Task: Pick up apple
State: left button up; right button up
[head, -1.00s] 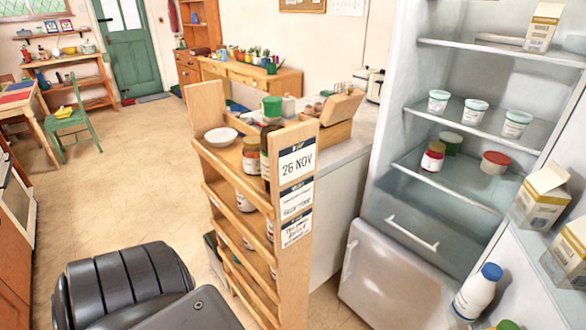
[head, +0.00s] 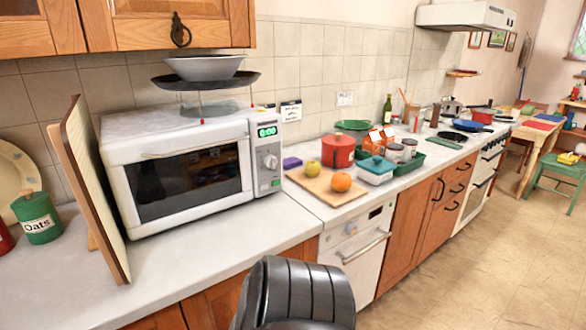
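In the head view a yellow-green apple (head: 313,167) sits on a wooden board (head: 325,191) on the counter, right of the microwave. An orange fruit (head: 341,182) lies on the same board, in front and to the right of the apple. A red lidded pot (head: 338,150) stands just behind and right of the apple. Neither of my grippers is in view, so I cannot see their state.
A white microwave (head: 190,165) with a scale on top stands left of the board. A blue-lidded tub (head: 375,170) and a purple item (head: 292,162) flank it. The counter front (head: 240,230) is clear. Overhead cupboards (head: 170,25) hang upper left. Floor is free at right.

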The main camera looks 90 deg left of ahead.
aim_at(313, 167)
jog(key=u, duration=1.2)
jog(key=i, duration=3.65)
jog(key=u, duration=2.85)
